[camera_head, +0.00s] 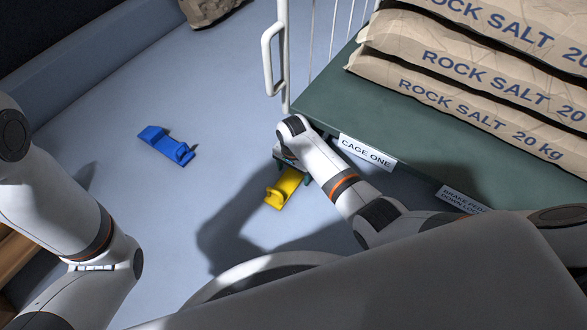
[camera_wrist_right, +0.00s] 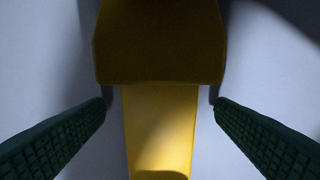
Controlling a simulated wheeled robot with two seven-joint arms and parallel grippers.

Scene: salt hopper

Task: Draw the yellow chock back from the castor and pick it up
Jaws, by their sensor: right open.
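The yellow chock (camera_head: 284,189) lies on the floor beside the near corner of the green cage base, partly covered by my right arm. In the right wrist view the chock (camera_wrist_right: 160,125) fills the middle, with a broad shaded part at the top and a narrower lit strip below. My right gripper (camera_wrist_right: 160,97) is open, with one dark ridged finger on each side of the chock. I see a narrow gap between each finger and the strip; I cannot tell whether the fingertips touch the broad part. The castor is hidden. My left gripper is out of view.
The green cage base (camera_head: 325,105), labelled CAGE ONE, carries stacked rock salt bags (camera_head: 450,90) and has a white frame (camera_head: 283,60). A blue chock (camera_head: 167,144) lies on the floor to the left. The floor between the chocks is clear.

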